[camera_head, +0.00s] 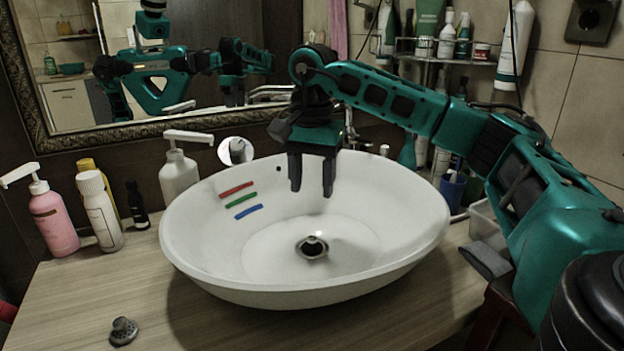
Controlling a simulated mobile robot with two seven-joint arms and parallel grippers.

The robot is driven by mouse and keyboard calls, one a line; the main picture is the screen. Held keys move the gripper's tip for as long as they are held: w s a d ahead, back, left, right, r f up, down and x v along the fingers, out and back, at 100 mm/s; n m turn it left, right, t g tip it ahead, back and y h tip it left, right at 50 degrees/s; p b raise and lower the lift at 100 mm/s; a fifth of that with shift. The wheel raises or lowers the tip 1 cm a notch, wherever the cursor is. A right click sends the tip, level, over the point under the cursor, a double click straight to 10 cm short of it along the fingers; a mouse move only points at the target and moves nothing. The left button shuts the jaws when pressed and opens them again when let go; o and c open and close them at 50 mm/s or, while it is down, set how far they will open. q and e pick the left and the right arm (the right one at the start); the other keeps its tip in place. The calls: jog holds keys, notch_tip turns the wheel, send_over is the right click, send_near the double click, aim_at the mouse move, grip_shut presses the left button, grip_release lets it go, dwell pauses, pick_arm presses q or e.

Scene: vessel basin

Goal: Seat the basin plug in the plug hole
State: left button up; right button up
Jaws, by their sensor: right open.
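The white oval basin (200,262) stands on the wooden counter. Its plug hole (312,247) is a round metal-rimmed opening at the bottom of the bowl, with a bright glint at its far edge. A small dark grey plug (124,331) with a raised knob lies on the counter at the front left, outside the basin. My right gripper (311,192) hangs over the back part of the bowl, fingers pointing down, open and empty. It is above and behind the plug hole in the picture and far from the plug. My left gripper is out of direct view.
A pink pump bottle (54,220), a white bottle (99,212) and a white dispenser (179,177) stand left of the basin. A blue cup (453,190) is to the right. A mirror (180,60) reflects me. The counter around the plug is clear.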

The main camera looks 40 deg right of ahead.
pick_arm(q)
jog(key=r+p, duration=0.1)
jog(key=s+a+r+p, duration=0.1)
jog(key=p, duration=0.1)
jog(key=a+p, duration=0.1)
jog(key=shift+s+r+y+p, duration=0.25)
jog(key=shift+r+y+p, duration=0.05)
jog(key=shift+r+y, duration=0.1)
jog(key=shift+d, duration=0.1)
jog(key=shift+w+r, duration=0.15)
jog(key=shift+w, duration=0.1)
